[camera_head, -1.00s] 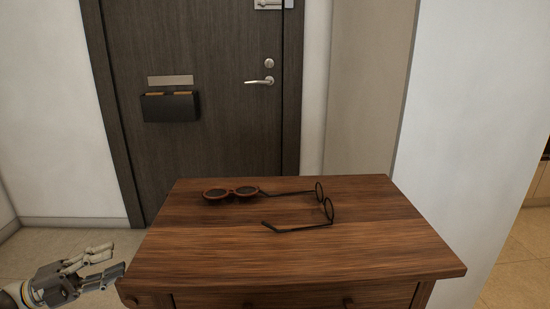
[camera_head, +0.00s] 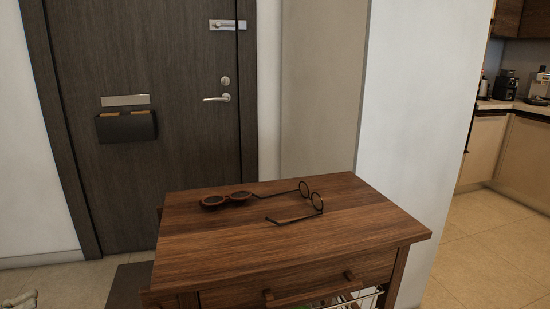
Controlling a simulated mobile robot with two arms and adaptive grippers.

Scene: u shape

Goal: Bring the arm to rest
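My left gripper is out of frame; only a small pale bit, perhaps part of my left arm, shows at the lower left edge of the head view. My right gripper does not show. A wooden cabinet (camera_head: 225,248) stands in front of me.
A dark door (camera_head: 170,175) with a lever handle (camera_head: 217,99) and a black letter box (camera_head: 126,127) is behind the cabinet. A wall corner (camera_head: 415,120) stands to the right. Beyond it are open tiled floor (camera_head: 490,245) and kitchen cabinets (camera_head: 520,160).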

